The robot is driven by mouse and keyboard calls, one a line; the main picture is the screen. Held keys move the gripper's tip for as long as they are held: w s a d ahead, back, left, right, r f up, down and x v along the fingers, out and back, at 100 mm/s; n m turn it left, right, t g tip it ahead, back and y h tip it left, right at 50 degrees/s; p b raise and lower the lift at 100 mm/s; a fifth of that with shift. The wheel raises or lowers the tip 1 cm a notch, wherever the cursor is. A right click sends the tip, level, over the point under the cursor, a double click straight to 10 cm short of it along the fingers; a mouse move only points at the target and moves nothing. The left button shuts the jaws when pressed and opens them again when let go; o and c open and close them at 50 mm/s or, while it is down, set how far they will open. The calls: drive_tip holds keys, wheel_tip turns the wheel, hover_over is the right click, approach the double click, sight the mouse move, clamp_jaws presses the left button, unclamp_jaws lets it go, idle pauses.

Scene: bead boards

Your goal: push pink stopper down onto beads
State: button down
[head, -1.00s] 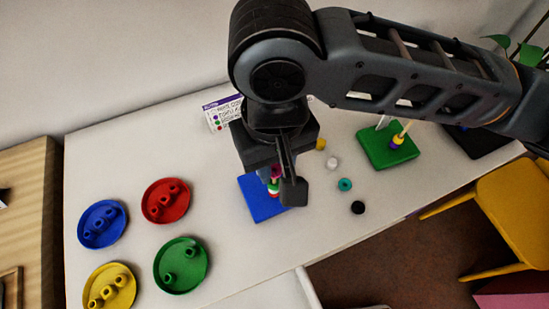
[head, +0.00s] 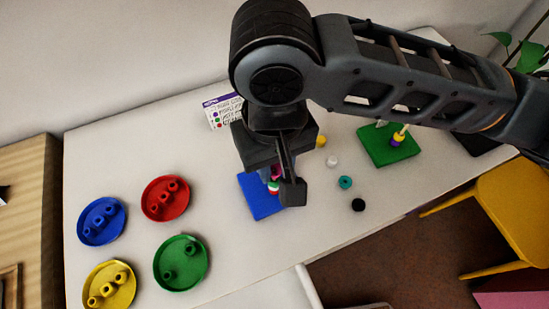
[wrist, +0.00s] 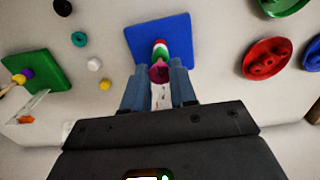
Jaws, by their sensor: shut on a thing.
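The pink stopper (wrist: 159,72) sits between my gripper's fingertips in the wrist view, above a stack of beads (wrist: 160,49) with red, white and green in it. The stack stands on the blue board (wrist: 178,28), which also shows in the head view (head: 262,204). My gripper (wrist: 158,84) is shut on the pink stopper. In the head view my gripper (head: 284,180) is over the blue board and hides much of the stopper and the peg. I cannot tell whether the stopper touches the top bead.
A green board (head: 388,146) with a few beads on its peg stands to the right. Loose beads, such as a black one (head: 358,205) and a teal one (head: 345,182), lie between. Blue, red, yellow and green dishes (head: 181,290) stand left. A card (head: 222,112) stands behind.

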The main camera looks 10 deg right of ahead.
drive_tip(key=shift+f+b, duration=0.65)
drive_tip(key=shift+f, duration=0.5)
drive_tip(key=c, duration=0.8)
unclamp_jaws()
drive_tip(key=shift+r, duration=3.95)
